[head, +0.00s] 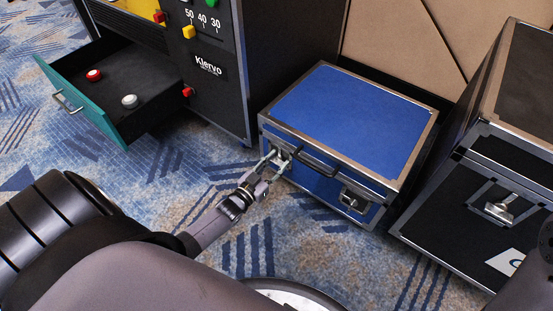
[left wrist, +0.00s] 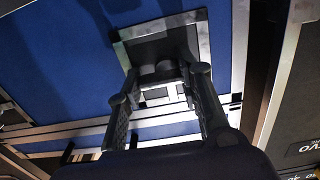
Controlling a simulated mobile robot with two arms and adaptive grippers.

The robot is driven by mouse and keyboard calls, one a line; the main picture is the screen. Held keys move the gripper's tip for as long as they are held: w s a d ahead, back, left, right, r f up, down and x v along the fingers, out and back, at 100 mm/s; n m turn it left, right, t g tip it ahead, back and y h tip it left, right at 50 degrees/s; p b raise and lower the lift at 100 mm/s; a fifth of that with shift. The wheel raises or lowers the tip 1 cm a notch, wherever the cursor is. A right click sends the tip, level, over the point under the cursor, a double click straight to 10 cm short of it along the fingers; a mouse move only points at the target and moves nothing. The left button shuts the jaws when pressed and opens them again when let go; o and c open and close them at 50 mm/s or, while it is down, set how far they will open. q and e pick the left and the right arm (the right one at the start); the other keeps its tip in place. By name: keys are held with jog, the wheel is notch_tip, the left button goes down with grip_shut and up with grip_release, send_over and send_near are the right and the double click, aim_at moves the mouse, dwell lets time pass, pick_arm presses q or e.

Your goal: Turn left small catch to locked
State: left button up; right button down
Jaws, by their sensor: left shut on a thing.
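The blue case (head: 350,110) with metal edges lies closed on the carpet. Its left small catch (head: 279,154) is on the front face, left of the black handle (head: 318,163), and is partly covered by my fingers. My left gripper (head: 274,163) is shut on this catch. In the left wrist view my two left fingers (left wrist: 160,78) stand on either side of the catch, with its metal-framed plate (left wrist: 204,42) around it. The exact turn of the catch is hard to tell. The right small catch (head: 356,199) is untouched. My right gripper is not in view.
A black cabinet (head: 240,110) with an open teal-fronted drawer (head: 85,105) stands at left; red and white buttons sit in the drawer. A large black case (head: 480,200) stands close at right. Patterned carpet (head: 240,250) in front is free.

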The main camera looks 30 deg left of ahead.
pick_arm(q)
jog(key=shift+a+f, duration=0.15)
jog(key=shift+a, duration=0.6)
jog(key=o, duration=1.1)
jog(key=shift+s+a, duration=0.1)
jog(key=o, duration=0.4)
jog(key=shift+c, duration=0.2)
jog(key=shift+d, duration=0.25)
jog(key=shift+d, duration=0.1)
jog(key=s, duration=0.8)
jog(key=s+a, duration=0.1)
jog(key=s, duration=0.3)
